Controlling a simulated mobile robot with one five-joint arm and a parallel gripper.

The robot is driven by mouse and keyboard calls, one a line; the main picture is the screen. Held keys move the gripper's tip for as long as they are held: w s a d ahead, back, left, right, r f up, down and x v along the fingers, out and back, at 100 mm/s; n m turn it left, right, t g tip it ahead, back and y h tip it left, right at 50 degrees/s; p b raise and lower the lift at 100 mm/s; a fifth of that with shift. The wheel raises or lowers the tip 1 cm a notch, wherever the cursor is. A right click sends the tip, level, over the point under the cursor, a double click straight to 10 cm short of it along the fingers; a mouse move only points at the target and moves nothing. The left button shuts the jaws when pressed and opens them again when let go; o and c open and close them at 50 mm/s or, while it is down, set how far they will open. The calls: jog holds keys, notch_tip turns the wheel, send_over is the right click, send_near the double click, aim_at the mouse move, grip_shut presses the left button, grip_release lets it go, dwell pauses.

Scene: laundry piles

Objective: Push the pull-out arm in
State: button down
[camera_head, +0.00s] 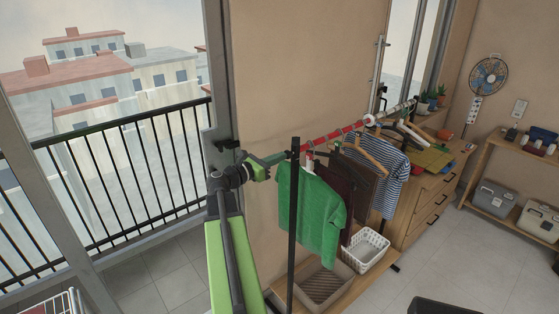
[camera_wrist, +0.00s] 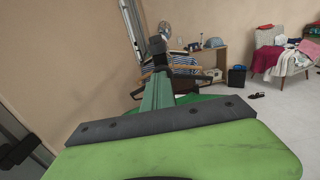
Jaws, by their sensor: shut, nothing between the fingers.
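A clothes rack has a red bar (camera_head: 333,131) that runs back to the right from a black upright post (camera_head: 293,225). The red bar looks like the pull-out arm, but I cannot tell for certain. My gripper (camera_head: 285,156) is shut and empty at the near end of the rack, at bar height, close to the post top. In the wrist view my gripper (camera_wrist: 157,80) points forward at a black rack end (camera_wrist: 157,46). I cannot tell whether they touch. The far joint of the bar is partly hidden by hangers.
A green shirt (camera_head: 312,207), dark garments and a striped shirt (camera_head: 388,177) hang from the rack. A white basket (camera_head: 366,250) and a grey-brown basket (camera_head: 324,286) stand on its base. A wooden dresser (camera_head: 430,200) is behind. Open floor lies to the right.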

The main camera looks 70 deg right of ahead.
jog(key=shift+s+r, duration=0.1)
jog(key=shift+s, duration=0.2)
jog(key=v, duration=1.4)
jog(key=shift+w, duration=0.35)
